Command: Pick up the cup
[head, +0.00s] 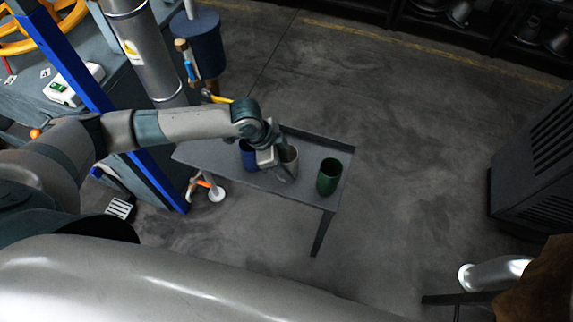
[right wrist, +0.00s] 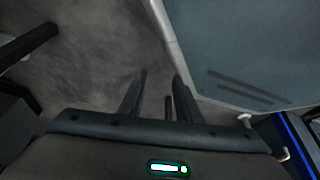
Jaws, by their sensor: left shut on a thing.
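Three cups stand in a row on a small grey table (head: 215,158) in the head view. They are a blue cup (head: 247,160) on the left, a grey metal cup (head: 290,157) in the middle and a green cup (head: 327,177) on the right. My left gripper (head: 280,168) reaches down over the table and is shut on the grey cup, hiding part of it. The gripper also hides part of the blue cup. My right gripper (right wrist: 161,76) shows in the right wrist view, with its fingers apart and nothing seen between them.
A blue post (head: 150,172) and a grey metal cylinder (head: 150,50) stand left of the table. A dark vented cabinet (head: 535,165) stands at the right. Dark shelves (head: 480,35) line the back. The floor (head: 415,150) between table and cabinet is clear.

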